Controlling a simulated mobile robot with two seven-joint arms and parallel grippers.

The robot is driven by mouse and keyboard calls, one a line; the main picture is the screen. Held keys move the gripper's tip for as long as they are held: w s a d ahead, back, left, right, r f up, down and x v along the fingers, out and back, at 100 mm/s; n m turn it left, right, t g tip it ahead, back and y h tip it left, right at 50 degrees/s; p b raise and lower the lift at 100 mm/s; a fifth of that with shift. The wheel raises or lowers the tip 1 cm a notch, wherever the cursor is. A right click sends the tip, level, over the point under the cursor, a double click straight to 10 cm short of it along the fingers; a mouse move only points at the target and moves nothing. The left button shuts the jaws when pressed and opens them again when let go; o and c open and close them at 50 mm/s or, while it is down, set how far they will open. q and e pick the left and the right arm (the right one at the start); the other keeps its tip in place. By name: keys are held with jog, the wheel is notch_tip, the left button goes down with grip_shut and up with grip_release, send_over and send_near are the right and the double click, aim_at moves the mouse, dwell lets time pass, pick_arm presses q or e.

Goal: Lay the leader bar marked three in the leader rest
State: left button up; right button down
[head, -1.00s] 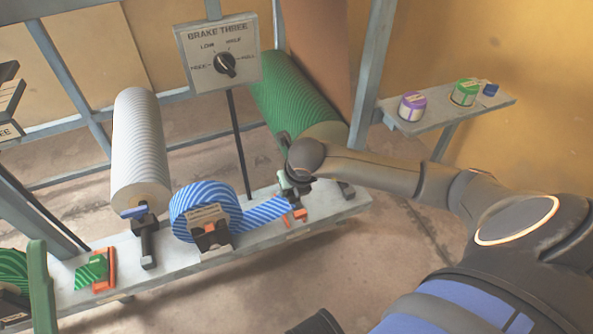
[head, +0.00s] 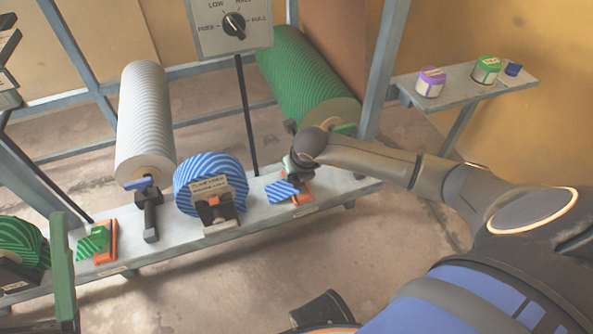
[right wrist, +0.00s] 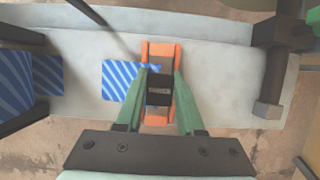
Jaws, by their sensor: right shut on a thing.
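My right gripper (head: 300,175) is at the right part of the long grey bench. In the right wrist view its green fingers (right wrist: 160,95) are shut on a dark leader bar (right wrist: 158,90). The bar is over the orange leader rest (right wrist: 161,50), between its ends; I cannot tell whether it touches the rest. A short blue-and-white striped leader (right wrist: 122,82) lies left of the bar; it also shows in the head view (head: 282,190). No mark on the bar is readable. The rest is partly covered by my gripper in the head view (head: 303,198).
A blue striped roll (head: 205,180) stands left of the rest, with a gap before the leader piece. A grey roll (head: 145,120) and green roll (head: 305,75) lie behind. Another orange rest (head: 112,240) holds a green leader. A side shelf (head: 455,92) carries small jars.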

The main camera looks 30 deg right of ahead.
jog(key=shift+c, duration=2.2)
grip_release()
jog(key=shift+r, duration=0.1)
jog(key=p+v, duration=0.5)
jog(key=v, duration=0.7)
jog(key=shift+r+p, duration=0.15)
jog(key=shift+p, duration=0.15)
jog(key=shift+s, duration=0.1)
